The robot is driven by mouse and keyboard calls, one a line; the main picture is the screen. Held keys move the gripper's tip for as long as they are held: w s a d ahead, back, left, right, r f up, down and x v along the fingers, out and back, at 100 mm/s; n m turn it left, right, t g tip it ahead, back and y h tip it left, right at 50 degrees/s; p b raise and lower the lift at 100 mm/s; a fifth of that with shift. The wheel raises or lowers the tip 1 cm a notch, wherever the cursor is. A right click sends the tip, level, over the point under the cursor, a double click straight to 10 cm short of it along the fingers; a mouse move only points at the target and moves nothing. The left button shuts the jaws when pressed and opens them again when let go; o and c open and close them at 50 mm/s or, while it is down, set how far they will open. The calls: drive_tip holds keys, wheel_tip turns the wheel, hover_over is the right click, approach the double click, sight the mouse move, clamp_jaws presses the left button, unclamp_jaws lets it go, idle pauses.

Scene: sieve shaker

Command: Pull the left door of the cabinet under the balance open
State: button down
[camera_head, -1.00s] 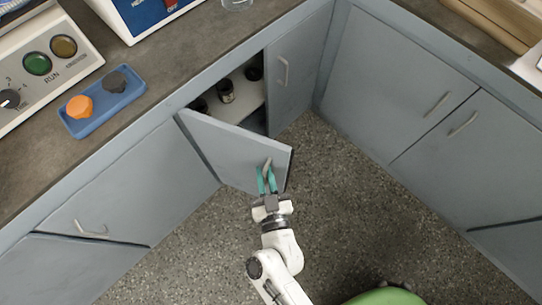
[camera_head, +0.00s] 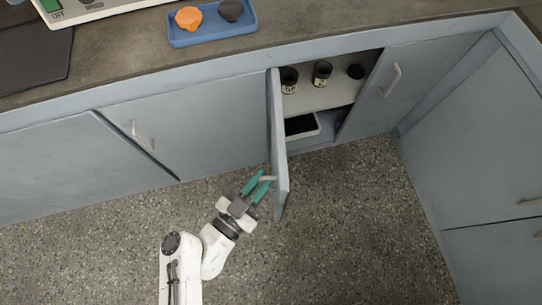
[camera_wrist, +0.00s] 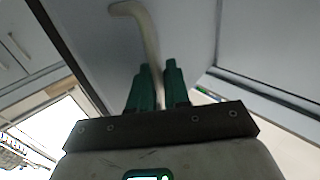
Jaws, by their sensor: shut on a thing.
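The left door (camera_head: 278,150) of the cabinet stands wide open in the head view, seen almost edge-on and swung out from its left side. My gripper (camera_head: 263,182) is at the door's outer face near its free end, with its teal fingers shut on the pale door handle (camera_head: 267,178). In the wrist view the curved handle (camera_wrist: 150,35) runs down between the two fingers (camera_wrist: 158,88). The balance is not recognisable in these views.
The neighbouring right door (camera_head: 400,85) is shut. A blue tray (camera_head: 212,31) lies on the counter. The speckled floor (camera_head: 350,220) right of the door is clear.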

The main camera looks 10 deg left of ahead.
drive_tip(key=shift+a+f, duration=0.1)
drive_tip(key=shift+a, duration=0.05)
drive_tip(key=c, duration=1.4)
unclamp_jaws()
drive_tip(key=shift+o, duration=0.2)
drive_tip(key=v, duration=1.1)
